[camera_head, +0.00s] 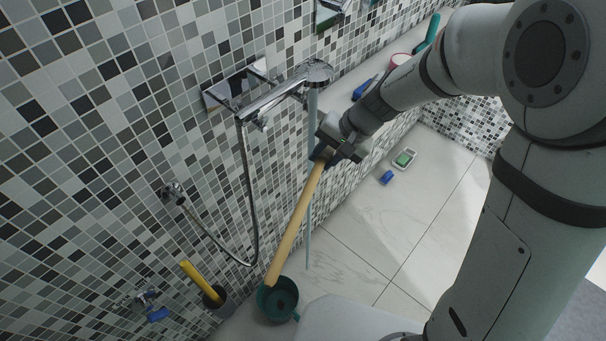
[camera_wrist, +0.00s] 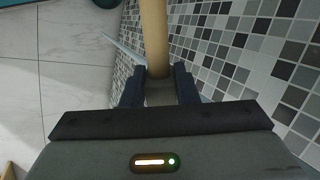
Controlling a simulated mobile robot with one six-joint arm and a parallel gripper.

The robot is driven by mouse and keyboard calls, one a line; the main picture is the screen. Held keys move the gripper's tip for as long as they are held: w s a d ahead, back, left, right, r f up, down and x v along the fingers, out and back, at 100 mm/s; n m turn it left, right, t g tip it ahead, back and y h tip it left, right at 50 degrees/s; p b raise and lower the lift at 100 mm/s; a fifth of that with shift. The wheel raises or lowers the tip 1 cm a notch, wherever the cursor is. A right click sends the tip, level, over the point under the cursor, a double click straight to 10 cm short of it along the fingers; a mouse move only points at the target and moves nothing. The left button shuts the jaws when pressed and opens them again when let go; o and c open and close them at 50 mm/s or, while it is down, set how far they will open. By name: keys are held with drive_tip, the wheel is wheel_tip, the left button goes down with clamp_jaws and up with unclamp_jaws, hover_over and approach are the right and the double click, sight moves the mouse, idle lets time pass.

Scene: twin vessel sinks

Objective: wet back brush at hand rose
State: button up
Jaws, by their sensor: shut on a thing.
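The back brush shows as a long pale wooden handle (camera_head: 297,222), slanting down and left from my gripper (camera_head: 338,150). My gripper is shut on its upper end; the wrist view shows the handle (camera_wrist: 154,38) between the fingers (camera_wrist: 160,88). Its lower end overlaps a teal cup (camera_head: 290,311); I cannot tell whether it is inside or in front. No bristles are clearly visible. The chrome hand rose (camera_head: 316,71) sits on the wall mixer, above and left of my gripper. A thin pale-blue water stream (camera_head: 309,235) falls from it, close beside my gripper and the handle.
A metal hose (camera_head: 245,190) loops along the mosaic wall. A yellow-handled item (camera_head: 197,278) stands in a dark holder left of the cup. A blue block (camera_head: 387,177) and a dish with a green piece (camera_head: 404,159) lie on the tiled floor, which is otherwise largely clear.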

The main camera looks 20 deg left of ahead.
drive_tip(key=d, duration=0.2)
drive_tip(key=w+d+b, duration=0.1)
drive_tip(key=d, duration=0.2)
drive_tip(key=shift+d, duration=0.1)
drive_tip(key=shift+r, duration=0.1)
idle(1.3)
drive_tip(key=w+d+r+p, duration=0.1)
drive_tip(key=d+r+p, duration=0.1)
drive_tip(key=d+r, duration=0.2)
drive_tip(key=shift+d, duration=0.45)
